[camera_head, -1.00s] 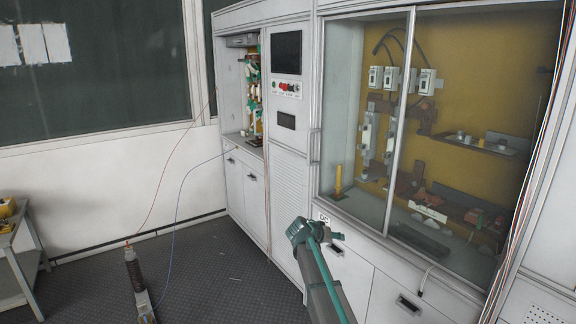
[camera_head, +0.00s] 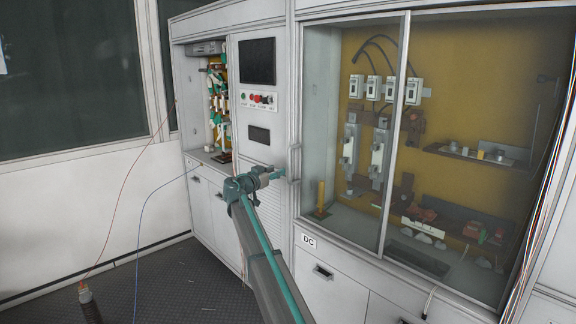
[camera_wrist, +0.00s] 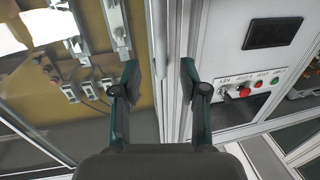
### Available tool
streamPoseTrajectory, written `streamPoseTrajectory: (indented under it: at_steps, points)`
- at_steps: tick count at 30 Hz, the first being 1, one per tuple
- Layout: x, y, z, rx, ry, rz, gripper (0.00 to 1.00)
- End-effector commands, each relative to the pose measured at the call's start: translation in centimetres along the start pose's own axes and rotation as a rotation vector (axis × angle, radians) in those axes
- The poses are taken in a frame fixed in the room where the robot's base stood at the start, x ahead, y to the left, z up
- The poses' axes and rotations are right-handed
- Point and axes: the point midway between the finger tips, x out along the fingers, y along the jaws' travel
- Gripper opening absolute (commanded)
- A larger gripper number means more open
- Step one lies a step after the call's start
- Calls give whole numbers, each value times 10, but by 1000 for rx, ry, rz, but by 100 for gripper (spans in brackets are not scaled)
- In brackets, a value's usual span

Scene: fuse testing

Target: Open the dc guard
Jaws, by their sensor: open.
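The dc guard is a sliding glass door (camera_head: 345,130) in a pale metal frame, above a label reading DC (camera_head: 309,241). It looks shut. Its upright handle (camera_head: 294,164) is on the frame's left edge. My gripper (camera_head: 277,173) is just left of the handle in the head view, at about its height. In the wrist view my open gripper (camera_wrist: 159,78) has one finger on each side of a pale upright bar (camera_wrist: 160,40), which looks like the handle. I see gaps beside the bar; whether it lies fully between the fingertips in depth, I cannot tell.
Left of the door is a panel with a dark screen (camera_head: 257,61) and coloured buttons (camera_head: 262,99). An open bay with wiring (camera_head: 217,110) stands further left. A second glass pane (camera_head: 470,130) covers the right side. Red and blue cables hang at the left.

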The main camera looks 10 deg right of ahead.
Motion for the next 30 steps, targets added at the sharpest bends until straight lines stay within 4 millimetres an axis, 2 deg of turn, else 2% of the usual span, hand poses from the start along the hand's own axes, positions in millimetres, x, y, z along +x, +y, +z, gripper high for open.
streamPoseTrajectory:
  at_steps: [15,21,30]
  points:
    - [82,-1,-2,-3,-1,2,43]
    - [96,0,-1,-2,0,0,43]
    - [99,0,0,-2,0,0,43]
